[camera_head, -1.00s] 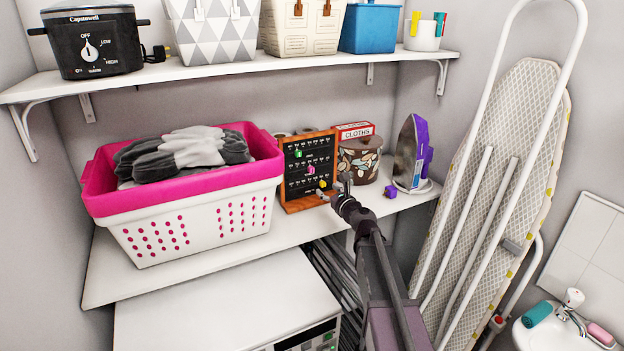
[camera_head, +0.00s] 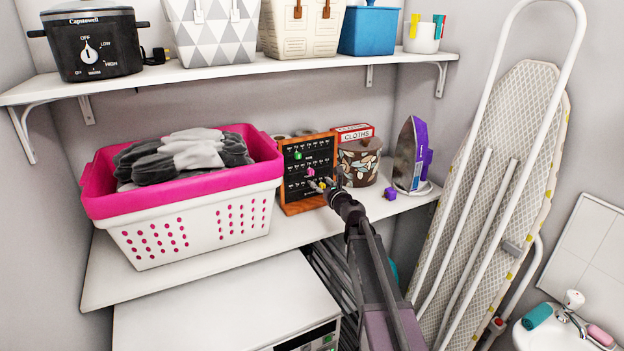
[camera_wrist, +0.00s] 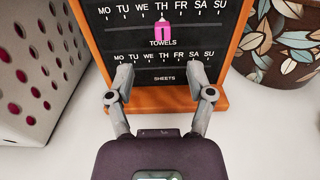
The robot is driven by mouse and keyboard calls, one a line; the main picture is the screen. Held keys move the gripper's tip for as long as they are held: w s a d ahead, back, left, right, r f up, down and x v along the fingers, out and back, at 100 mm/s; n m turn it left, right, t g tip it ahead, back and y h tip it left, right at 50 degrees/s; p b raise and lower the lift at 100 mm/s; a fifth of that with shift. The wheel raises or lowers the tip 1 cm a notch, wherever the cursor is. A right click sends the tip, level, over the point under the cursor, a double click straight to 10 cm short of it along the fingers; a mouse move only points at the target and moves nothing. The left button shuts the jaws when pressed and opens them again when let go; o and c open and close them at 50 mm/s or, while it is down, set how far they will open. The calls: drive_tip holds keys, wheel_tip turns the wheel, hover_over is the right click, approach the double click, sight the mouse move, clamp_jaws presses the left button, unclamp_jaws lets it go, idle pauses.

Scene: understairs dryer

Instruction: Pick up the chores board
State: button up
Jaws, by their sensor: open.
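The chores board (camera_head: 306,164) is a black panel in an orange wooden frame, standing upright on the lower shelf, with rows of weekday letters and small coloured pegs. In the wrist view the board (camera_wrist: 165,42) fills the upper middle, with a pink peg on the TOWELS row and a SHEETS row below. My gripper (camera_head: 328,184) is in front of the board's lower right part. In the wrist view my gripper (camera_wrist: 161,83) is open, its two fingertips apart in front of the SHEETS row. I cannot tell whether they touch the board.
A white and pink laundry basket (camera_head: 200,222) stands close on the left. A leaf-patterned pot (camera_head: 360,162) is close on the right, with a CLOTHS box (camera_head: 352,132) behind. A purple cube (camera_head: 390,193) and an iron (camera_head: 410,155) are farther right. A shelf (camera_head: 240,70) runs above.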

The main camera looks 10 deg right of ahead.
sight(312, 173)
drive_tip(key=shift+x, duration=1.7)
drive_tip(key=shift+w, duration=0.1)
drive_tip(key=shift+d+x, duration=0.15)
drive_tip(key=shift+x, duration=0.8)
drive_tip(key=shift+d+x, duration=0.15)
drive_tip(key=shift+x, duration=0.85)
drive_tip(key=shift+w+a+f, duration=0.1)
drive_tip(key=shift+w+a, duration=0.15)
drive_tip(key=shift+w, duration=0.4)
clamp_jaws()
